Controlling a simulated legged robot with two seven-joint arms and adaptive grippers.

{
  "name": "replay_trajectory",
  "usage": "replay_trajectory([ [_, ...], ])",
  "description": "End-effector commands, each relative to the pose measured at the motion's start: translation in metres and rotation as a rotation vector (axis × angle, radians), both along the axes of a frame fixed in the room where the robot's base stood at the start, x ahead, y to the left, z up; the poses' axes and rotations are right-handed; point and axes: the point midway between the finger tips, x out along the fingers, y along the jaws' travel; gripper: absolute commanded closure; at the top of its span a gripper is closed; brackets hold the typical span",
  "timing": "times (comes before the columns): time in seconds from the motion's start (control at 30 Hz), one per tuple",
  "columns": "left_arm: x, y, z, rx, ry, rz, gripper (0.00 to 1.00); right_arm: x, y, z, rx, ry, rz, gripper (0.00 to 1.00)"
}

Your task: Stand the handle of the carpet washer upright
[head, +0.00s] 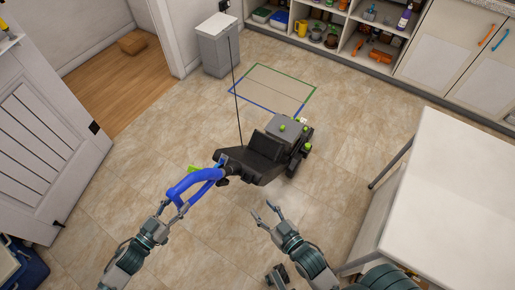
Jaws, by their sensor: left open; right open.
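The carpet washer (292,131) stands on the tiled floor in the middle, with a grey and black body and small green knobs. Its black lower part (252,162) leads toward a blue looped handle (183,187), which lies low and reaches left toward me. My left gripper (172,207) is open at the near end of the blue handle, with its fingers about the loop; I cannot tell whether they touch it. My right gripper (263,212) is open and empty over the floor, nearer to me than the washer and apart from it.
A white table (455,190) stands at the right. A grey bin (218,50) is at the back, and a thin dark cord runs down from there to the washer. A taped rectangle (268,88) marks the floor behind the washer. Open shelves (345,25) line the back. An open door (45,125) is left.

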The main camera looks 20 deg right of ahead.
Motion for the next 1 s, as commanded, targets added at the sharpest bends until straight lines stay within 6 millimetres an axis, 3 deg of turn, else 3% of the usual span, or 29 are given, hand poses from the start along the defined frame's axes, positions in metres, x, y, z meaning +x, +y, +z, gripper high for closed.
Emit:
replay_trajectory([
  [0.07,0.0,0.0,0.0,0.0,0.0,0.0,0.54,0.001,0.0,0.0,0.0,0.0,0.0,0.49],
  [0.2,0.0,0.0,0.0,0.0,0.0,0.0,0.89,0.001,0.0,0.0,0.001,-0.001,0.0,0.49],
  [0.27,0.0,0.0,0.0,0.0,0.0,0.0,1.0,0.001,0.0,0.0,0.001,-0.001,0.0,0.49],
  [0.47,0.001,-0.001,0.003,0.002,-0.001,0.001,1.0,0.001,0.0,0.0,-0.003,0.013,-0.001,0.49],
  [1.0,0.015,-0.019,0.026,0.029,0.015,0.003,1.0,-0.052,-0.025,-0.058,-0.132,0.489,-0.015,0.49],
])
